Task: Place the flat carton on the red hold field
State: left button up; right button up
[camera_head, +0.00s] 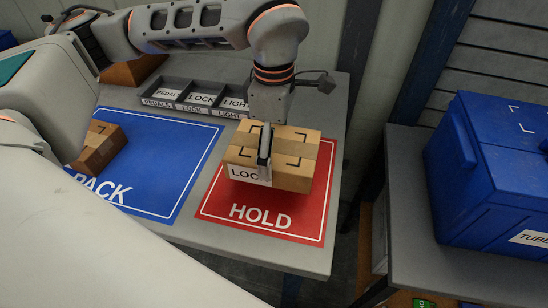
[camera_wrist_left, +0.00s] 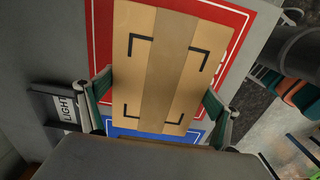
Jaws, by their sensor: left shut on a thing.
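The flat carton (camera_head: 293,150) is a brown box with tape, black corner marks and a white label starting "LOC". It also shows in the left wrist view (camera_wrist_left: 148,62). My left gripper (camera_head: 265,150) is shut on it from above, with one finger on the label side; in the left wrist view, green-padded fingers lie along both sides. The carton is over the back part of the red hold field (camera_head: 318,208), whose "HOLD" lettering stays uncovered in front. I cannot tell whether its underside touches the field. My right gripper is not in view.
A blue pack field (camera_head: 180,165) lies to the left, with another brown carton (camera_head: 98,146) on it. A grey tray (camera_head: 228,112) with labelled compartments stands behind. A blue tote (camera_head: 500,180) sits on a separate grey table at right, across a gap.

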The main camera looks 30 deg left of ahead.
aim_at(274, 145)
pick_arm(q)
jog(key=shift+f, duration=1.85)
jog(key=shift+f, duration=0.2)
jog(key=o, duration=1.4)
notch_tip(274, 145, up, 12)
jog(key=shift+r, duration=0.15)
